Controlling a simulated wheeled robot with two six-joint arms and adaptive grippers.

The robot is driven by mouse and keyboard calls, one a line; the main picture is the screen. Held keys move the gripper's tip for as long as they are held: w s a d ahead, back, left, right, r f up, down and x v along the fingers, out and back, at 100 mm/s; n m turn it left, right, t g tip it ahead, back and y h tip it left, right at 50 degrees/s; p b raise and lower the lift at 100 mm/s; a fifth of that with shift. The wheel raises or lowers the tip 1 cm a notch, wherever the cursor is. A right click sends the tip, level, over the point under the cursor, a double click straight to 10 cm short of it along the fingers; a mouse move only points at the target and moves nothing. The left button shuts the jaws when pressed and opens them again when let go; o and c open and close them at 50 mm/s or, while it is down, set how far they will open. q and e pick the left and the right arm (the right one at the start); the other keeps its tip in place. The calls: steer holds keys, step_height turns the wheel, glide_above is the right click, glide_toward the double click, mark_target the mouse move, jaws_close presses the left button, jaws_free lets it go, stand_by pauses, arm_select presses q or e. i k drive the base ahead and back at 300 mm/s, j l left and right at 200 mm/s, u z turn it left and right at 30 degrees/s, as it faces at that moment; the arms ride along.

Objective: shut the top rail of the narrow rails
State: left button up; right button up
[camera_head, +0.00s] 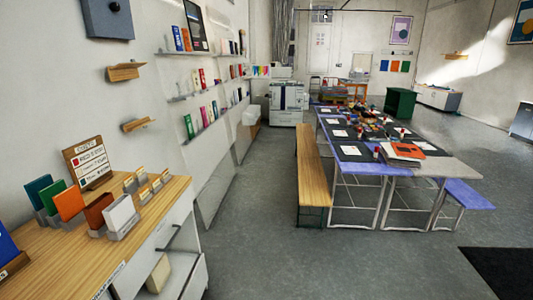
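Several narrow white wall ledges, which may be the narrow rails, run along the left wall. The upper ledge (202,53) bears books and a dark framed picture. Lower ledges also hold upright books. Below them are pale panels (214,190), some of them looking slanted; I cannot tell which part is the top rail or whether it is open. Neither of my grippers is in view.
A wood-topped counter (150,218) with cards and a price sign (87,161) stands at near left, with dark handles on its white front. A wooden bench (312,170) and work tables (440,166) stand right. Grey floor (255,235) between is clear.

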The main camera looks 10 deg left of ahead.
mark_target(133, 64)
steer(key=i+u, duration=0.1)
steer(key=i, duration=1.1)
steer(key=i+l+u, duration=0.1)
steer(key=i, duration=1.05)
steer(key=i+u, duration=0.5)
steer(key=i+l+u, duration=0.15)
steer(key=i+u, duration=0.15)
steer(key=u, duration=0.2)
steer(key=i+l+u, duration=0.25)
steer(key=u, duration=0.25)
steer(key=i+l+u, duration=0.35)
steer(key=l+u, duration=0.15)
steer(key=i+l+u, duration=0.2)
steer(key=u, duration=0.15)
steer(key=i+l+u, duration=0.1)
steer(key=l+u, duration=0.25)
steer(key=i+l+u, duration=0.1)
steer(key=l+u, duration=0.55)
steer(key=l, duration=0.2)
steer(key=l+u, duration=0.35)
steer(key=i+l, duration=0.05)
steer(key=l, duration=0.05)
